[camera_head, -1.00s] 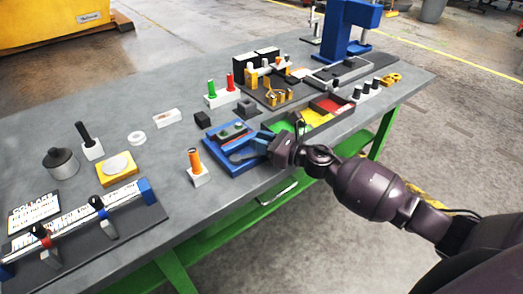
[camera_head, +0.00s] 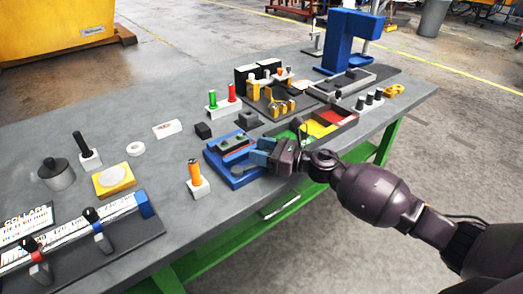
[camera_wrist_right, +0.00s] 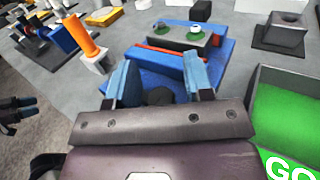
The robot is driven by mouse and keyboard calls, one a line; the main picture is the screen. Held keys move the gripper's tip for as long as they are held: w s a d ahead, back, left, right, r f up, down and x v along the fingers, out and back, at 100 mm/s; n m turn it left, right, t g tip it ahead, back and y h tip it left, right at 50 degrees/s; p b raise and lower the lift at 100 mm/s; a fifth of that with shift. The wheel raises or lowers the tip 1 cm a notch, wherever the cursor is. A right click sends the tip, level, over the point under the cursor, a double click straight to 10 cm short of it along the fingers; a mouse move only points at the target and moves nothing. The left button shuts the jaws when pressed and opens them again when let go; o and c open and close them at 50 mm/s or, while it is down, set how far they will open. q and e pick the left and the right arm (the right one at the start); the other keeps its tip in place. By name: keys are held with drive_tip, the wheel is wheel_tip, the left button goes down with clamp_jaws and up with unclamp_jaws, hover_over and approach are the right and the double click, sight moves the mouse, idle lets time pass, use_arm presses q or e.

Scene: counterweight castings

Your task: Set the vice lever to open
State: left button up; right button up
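The vice (camera_head: 217,163) is a blue block with a red strip and green-topped grey parts, near the table's front edge. It also shows ahead of my right gripper in the right wrist view (camera_wrist_right: 222,66). My right gripper (camera_head: 262,152) is at the vice's right side. Its two blue fingers (camera_wrist_right: 160,80) stand apart in the wrist view. A dark rounded piece lies low between them; I cannot tell whether it is the lever's knob or whether a finger touches it. The lever's position is not clear. A dark shape at the wrist view's left edge may be my left gripper (camera_wrist_right: 16,113).
An orange cylinder in a white block (camera_head: 198,187) stands left of the vice. A green, yellow and red tray (camera_head: 343,131) is close on the right. A small dark block (camera_head: 203,130) sits behind. A blue press (camera_head: 345,40) stands farther back.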

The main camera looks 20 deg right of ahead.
drive_tip(key=shift+d, duration=0.1)
drive_tip(key=shift+s+d+f, duration=0.1)
drive_tip(key=shift+s+d, duration=0.1)
drive_tip(key=shift+s, duration=0.05)
drive_tip(key=b+v, duration=0.1)
drive_tip(key=v, duration=0.9)
